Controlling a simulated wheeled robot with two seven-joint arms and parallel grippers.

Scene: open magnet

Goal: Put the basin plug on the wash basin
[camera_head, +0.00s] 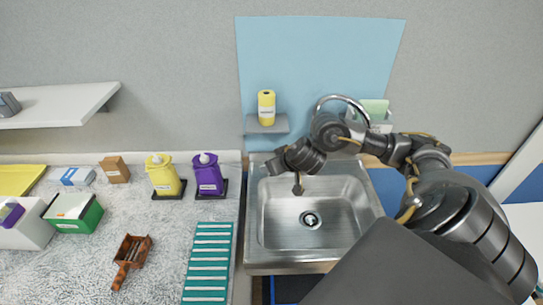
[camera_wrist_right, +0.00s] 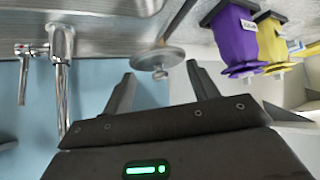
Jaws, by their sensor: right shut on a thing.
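The wash basin (camera_head: 252,225) is a steel sink with a round drain (camera_head: 310,219) in its bowl. My right gripper (camera_head: 298,176) is above the far left part of the bowl, pointing down. It is shut on the basin plug, a small dark shape (camera_head: 298,189) below it in the head view. In the right wrist view the plug shows as a grey disc (camera_wrist_right: 150,60) with a small knob and a thin rod, between the fingertips of the gripper (camera_wrist_right: 160,67). The exact contact is hard to see. The plug is held apart from the drain. My left gripper is not in view.
A curved chrome faucet (camera_head: 343,99) stands behind the basin, close to my right arm. A yellow bottle (camera_head: 163,178) and a purple bottle (camera_head: 207,178) stand left of the basin. A teal ribbed mat (camera_head: 209,262) and a brown scoop (camera_head: 131,252) lie on the counter.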

